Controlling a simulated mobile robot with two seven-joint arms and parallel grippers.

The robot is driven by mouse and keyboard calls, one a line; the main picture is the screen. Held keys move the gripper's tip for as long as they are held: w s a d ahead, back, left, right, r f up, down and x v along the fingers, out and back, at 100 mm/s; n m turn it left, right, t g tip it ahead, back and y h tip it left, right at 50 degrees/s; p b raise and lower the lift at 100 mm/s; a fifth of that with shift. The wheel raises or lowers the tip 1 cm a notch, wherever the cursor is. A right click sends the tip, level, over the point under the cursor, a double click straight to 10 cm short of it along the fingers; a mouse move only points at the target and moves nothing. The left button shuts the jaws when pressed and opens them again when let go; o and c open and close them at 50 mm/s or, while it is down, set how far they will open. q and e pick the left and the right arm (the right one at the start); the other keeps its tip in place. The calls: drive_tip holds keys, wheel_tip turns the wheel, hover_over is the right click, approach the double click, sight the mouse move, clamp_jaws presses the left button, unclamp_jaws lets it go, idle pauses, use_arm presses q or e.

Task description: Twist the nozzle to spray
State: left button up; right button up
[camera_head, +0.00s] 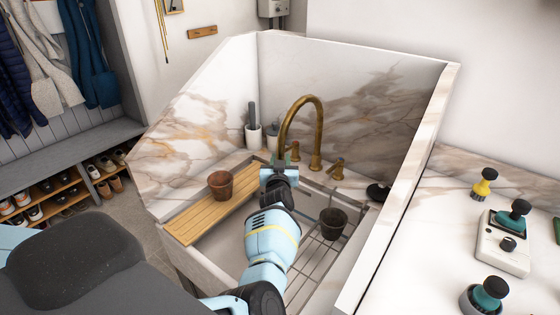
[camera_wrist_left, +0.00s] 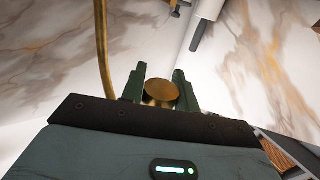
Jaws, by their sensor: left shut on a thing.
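A brass gooseneck faucet (camera_head: 319,130) stands at the back of the marble sink, its spout curving down to the left. My left gripper (camera_head: 279,168) is at the lower end of the spout, and it hides the nozzle in the head view. In the left wrist view, the round brass nozzle (camera_wrist_left: 161,91) sits between the two dark green fingers of my left gripper (camera_wrist_left: 160,88), which are shut on it. My right gripper is in neither view.
A wooden slatted board (camera_head: 207,211) with a terracotta pot (camera_head: 220,185) lies across the sink's left side. A dark pot (camera_head: 333,223) stands on the wire rack in the basin. High marble walls enclose the sink.

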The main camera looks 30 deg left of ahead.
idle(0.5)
use_arm(q)
drive_tip(key=o, duration=1)
drive_tip(key=shift+c, duration=0.2)
drive_tip(key=shift+s, duration=0.15)
